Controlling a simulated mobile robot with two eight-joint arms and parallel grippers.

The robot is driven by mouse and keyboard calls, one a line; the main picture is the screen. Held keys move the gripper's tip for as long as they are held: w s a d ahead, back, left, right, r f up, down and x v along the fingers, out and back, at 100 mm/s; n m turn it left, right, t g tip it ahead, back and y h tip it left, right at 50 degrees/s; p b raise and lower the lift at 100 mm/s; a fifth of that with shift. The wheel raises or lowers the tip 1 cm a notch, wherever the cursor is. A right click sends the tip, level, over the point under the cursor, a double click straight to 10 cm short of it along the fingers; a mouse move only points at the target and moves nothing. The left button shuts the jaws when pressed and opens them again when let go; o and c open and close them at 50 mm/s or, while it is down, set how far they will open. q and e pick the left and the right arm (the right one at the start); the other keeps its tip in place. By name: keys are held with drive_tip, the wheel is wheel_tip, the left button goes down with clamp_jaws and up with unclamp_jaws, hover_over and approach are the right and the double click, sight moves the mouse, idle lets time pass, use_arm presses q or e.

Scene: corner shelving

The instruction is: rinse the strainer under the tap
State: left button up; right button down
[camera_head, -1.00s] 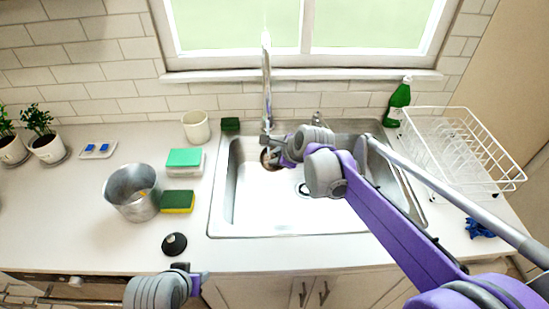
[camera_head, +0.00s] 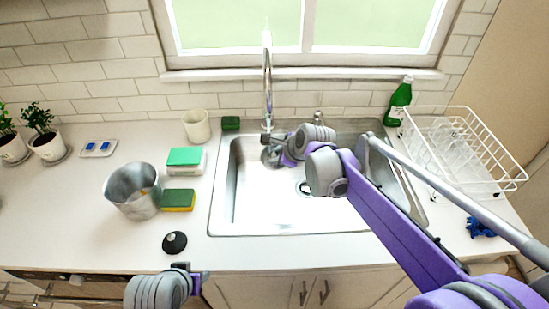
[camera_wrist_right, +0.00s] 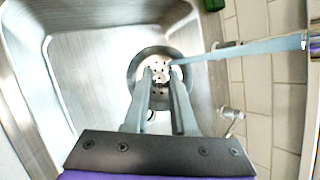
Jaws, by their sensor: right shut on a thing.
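The strainer (camera_wrist_right: 143,72) is a round metal piece with a pale, perforated middle in the right wrist view. My right gripper (camera_wrist_right: 162,82) is shut on it, with its fingertips over the middle. In the head view, the strainer (camera_head: 271,159) is small and grey, held over the sink's back left, partly hidden by my right gripper (camera_head: 286,153). The tap (camera_head: 267,90) rises behind it. In the right wrist view, a straight grey-blue bar meets the strainer from the right; I cannot tell whether it is water. My left gripper (camera_head: 198,276) is at the counter's front edge; its jaw opening is unclear.
The steel sink (camera_head: 250,229) is otherwise clear, with a drain (camera_head: 303,188). A metal bucket (camera_head: 132,190), sponges (camera_head: 179,201), a black knobbed lid (camera_head: 174,243) and a cup (camera_head: 196,125) stand left. A white dish rack (camera_head: 505,180) and green bottle (camera_head: 398,103) are right.

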drive_tip(key=shift+a, duration=0.1)
drive_tip(key=shift+s+a, duration=0.15)
drive_tip(key=shift+s, duration=1.15)
use_arm(q)
drive_tip(key=shift+s+f, duration=0.1)
drive_tip(key=shift+f, duration=0.15)
use_arm(e)
drive_tip(key=shift+s+a, duration=0.2)
drive_tip(key=shift+s, duration=1.15)
drive_tip(key=shift+s+a, duration=0.15)
drive_tip(key=shift+s, duration=1.15)
use_arm(q)
drive_tip(key=r, duration=0.1)
drive_tip(key=w+r+p, duration=0.1)
drive_tip(key=r+p, duration=0.1)
drive_tip(key=shift+w+r, duration=0.2)
drive_tip(key=shift+w, duration=0.1)
use_arm(e)
drive_tip(key=s+r, duration=0.4)
drive_tip(key=s, duration=0.1)
drive_tip(key=shift+a, duration=0.3)
